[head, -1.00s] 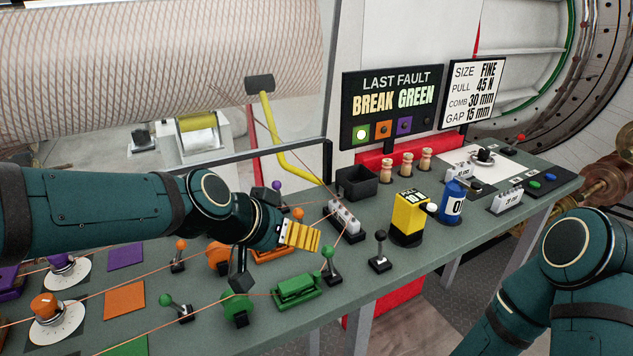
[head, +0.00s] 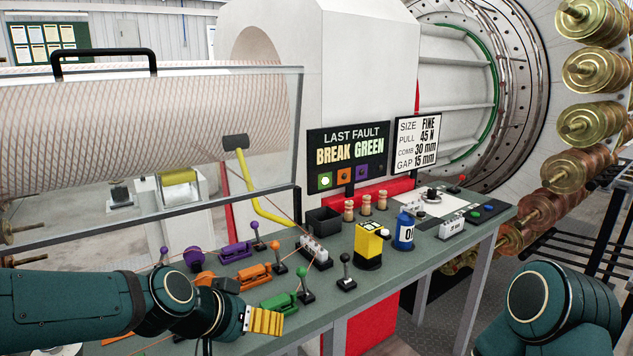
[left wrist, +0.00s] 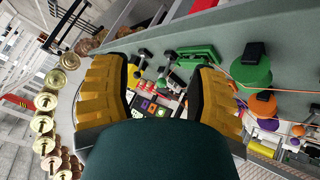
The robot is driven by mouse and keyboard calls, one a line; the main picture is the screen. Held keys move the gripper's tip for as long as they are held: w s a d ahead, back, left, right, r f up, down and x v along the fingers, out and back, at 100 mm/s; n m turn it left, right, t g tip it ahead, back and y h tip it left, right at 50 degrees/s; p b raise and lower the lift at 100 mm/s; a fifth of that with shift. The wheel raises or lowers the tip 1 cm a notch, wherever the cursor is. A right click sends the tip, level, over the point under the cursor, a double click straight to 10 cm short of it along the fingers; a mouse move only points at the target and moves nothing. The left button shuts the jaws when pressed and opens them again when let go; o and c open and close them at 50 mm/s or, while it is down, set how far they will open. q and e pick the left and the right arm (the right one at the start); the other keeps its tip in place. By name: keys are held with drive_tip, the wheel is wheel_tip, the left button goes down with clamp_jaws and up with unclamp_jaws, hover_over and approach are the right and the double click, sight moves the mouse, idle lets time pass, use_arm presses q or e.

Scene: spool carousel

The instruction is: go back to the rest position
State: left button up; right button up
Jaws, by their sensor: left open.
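My left gripper (head: 265,321) is at the front edge of the grey-green bench (head: 400,273), in front of the green clamp block (head: 280,301). Its yellow ribbed fingers look empty. In the left wrist view the two fingers (left wrist: 160,100) stand wide apart with nothing between them, and part of my own dark green body covers the lower middle. My right arm's dark green link (head: 558,305) shows at the lower right of the head view; its gripper is out of view.
On the bench are an orange clamp block (head: 254,275), a purple one (head: 235,251), a black-knobbed lever (head: 346,272), a yellow box (head: 368,243) and a blue bottle (head: 404,231). The floor right of the bench looks open.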

use_arm(q)
drive_tip(key=s+f+n+g, duration=0.1)
drive_tip(key=s+f, duration=0.3)
drive_tip(key=f, duration=0.7)
drive_tip(key=s+f+n+g+y, duration=0.1)
drive_tip(key=s+f, duration=0.3)
drive_tip(key=f, duration=0.8)
drive_tip(key=s+f+n+g+y, duration=0.1)
drive_tip(key=s+f, duration=0.4)
drive_tip(key=f, duration=0.6)
drive_tip(key=shift+d+f+n+g, duration=0.15)
drive_tip(key=shift+f+n+g, duration=0.35)
drive_tip(key=shift+g, duration=0.4)
drive_tip(key=shift+w+r, duration=0.1)
